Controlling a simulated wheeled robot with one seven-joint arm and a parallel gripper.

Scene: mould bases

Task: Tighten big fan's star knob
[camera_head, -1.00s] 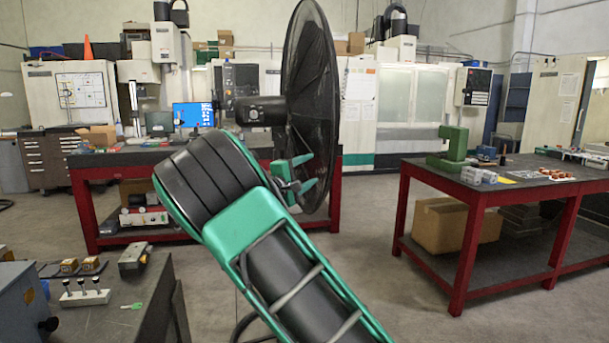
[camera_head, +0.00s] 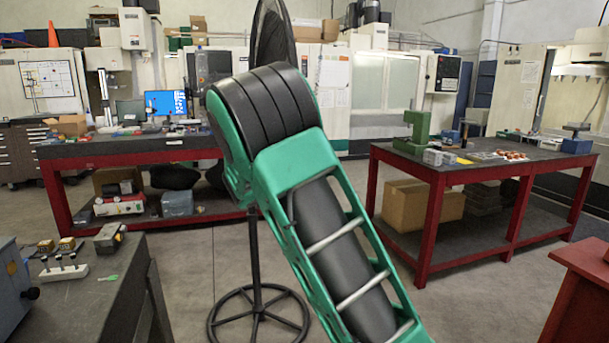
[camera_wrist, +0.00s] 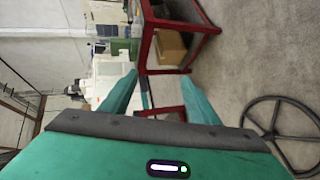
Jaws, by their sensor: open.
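The big fan stands behind my arm in the head view. Its dark mesh head (camera_head: 273,40) shows edge-on above the arm, its thin pole (camera_head: 253,245) below, and its round spoked foot (camera_head: 258,318) on the floor. The star knob is not visible; my arm covers the middle of the fan. My gripper is hidden behind the arm in the head view. In the wrist view my gripper (camera_wrist: 158,98) has its two green fingers apart, with nothing between them but the background. The fan's foot also shows at the right of the wrist view (camera_wrist: 247,121), beyond the fingers.
A red-framed bench (camera_head: 140,152) stands at the back left, another (camera_head: 510,164) at the right. A dark table (camera_head: 75,300) is at the lower left and a red stand (camera_head: 582,270) at the lower right. Grey floor lies open around the fan's foot.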

